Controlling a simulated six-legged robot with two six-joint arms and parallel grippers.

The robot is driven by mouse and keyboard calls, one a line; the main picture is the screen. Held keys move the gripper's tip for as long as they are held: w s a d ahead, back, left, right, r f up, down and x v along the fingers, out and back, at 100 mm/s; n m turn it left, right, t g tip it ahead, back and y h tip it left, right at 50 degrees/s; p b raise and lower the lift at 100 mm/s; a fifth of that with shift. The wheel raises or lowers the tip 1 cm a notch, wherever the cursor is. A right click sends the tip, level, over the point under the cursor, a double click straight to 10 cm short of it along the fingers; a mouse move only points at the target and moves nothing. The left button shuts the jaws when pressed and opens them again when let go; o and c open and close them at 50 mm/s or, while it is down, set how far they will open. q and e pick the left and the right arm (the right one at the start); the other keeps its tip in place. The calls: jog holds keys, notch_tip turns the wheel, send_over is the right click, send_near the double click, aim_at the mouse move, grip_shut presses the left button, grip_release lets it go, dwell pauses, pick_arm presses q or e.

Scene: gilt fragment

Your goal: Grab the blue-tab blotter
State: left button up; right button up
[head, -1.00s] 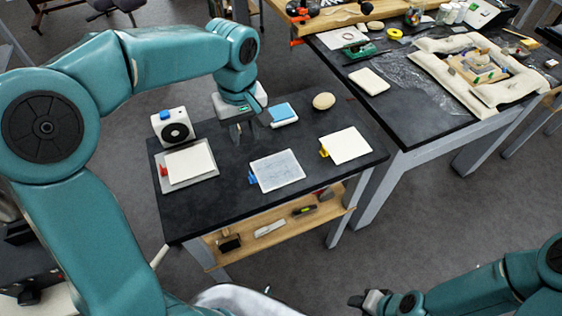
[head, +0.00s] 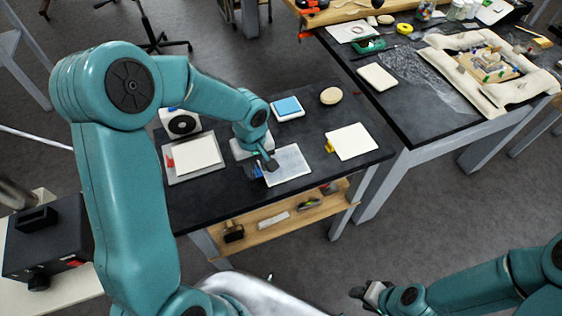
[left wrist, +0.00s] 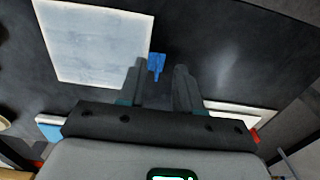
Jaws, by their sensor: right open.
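The blue-tab blotter (head: 288,166), a pale bluish sheet, lies flat on the dark table. My left gripper (head: 258,170) is over its left edge, at the blue tab, and partly hides the tab. In the left wrist view the blotter (left wrist: 95,42) lies at upper left. Its blue tab (left wrist: 156,65) shows between and just beyond the fingertips of my left gripper (left wrist: 160,75), which stand apart with nothing held. Whether a finger touches the tab I cannot tell. My right gripper (head: 368,294) is open and empty at the lower right, away from the table.
A red-tab white blotter (head: 197,155) lies left on a grey plate. A yellow-tab blotter (head: 353,141) lies right. Behind are a white device with a dark round front (head: 183,124), a blue-topped pad (head: 287,107) and a beige rounded object (head: 331,95). A shelf (head: 285,220) sits below.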

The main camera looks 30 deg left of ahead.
pick_arm(q)
jog(key=shift+w+f, duration=0.25)
jog(key=shift+f, duration=0.45)
jog(key=shift+s+r, duration=0.15)
jog(key=shift+s, duration=0.05)
jog(key=shift+c, duration=0.3)
jog(key=c, duration=0.5)
jog(key=shift+w, duration=0.1)
grip_shut()
